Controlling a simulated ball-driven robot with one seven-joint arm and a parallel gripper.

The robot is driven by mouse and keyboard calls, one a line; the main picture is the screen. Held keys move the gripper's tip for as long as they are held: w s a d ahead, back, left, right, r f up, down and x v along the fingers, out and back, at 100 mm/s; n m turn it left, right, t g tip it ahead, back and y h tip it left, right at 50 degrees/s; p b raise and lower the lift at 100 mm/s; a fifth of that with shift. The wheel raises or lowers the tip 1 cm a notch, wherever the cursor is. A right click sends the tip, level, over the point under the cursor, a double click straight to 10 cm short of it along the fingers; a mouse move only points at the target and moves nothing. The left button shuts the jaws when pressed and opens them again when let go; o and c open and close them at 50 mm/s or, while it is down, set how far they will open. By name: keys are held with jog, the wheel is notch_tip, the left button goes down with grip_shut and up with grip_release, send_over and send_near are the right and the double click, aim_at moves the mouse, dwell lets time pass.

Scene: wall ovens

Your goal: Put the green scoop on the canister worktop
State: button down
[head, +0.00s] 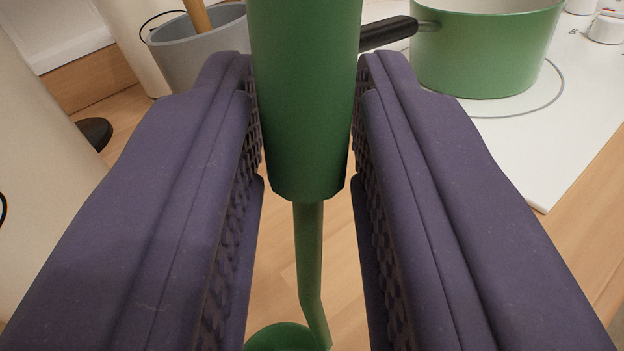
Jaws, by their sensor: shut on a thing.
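The green scoop (305,130) has a thick dark green handle, a thin bent shaft and a bowl that shows at the bottom edge of the view. My gripper (307,115) has two purple fingers with ridged pads. They are shut on the scoop's handle, one finger on each side. The scoop hangs with its bowl end downward over a wooden worktop (341,255). I cannot tell whether the bowl touches the wood. Large cream canisters (40,160) stand on the left, partly cut off by the view's edge.
A green pot (485,50) with a black handle (388,32) stands on a white hob (545,130) at the right. A grey pot (200,50) with a wooden utensil stands at the back left. Bare wood shows below the scoop.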

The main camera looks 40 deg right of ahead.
jog(key=shift+f, duration=0.2)
jog(key=c, duration=0.9)
grip_release()
jog(key=shift+r, duration=0.2)
jog(key=p+v, duration=0.3)
jog(key=v, duration=0.9)
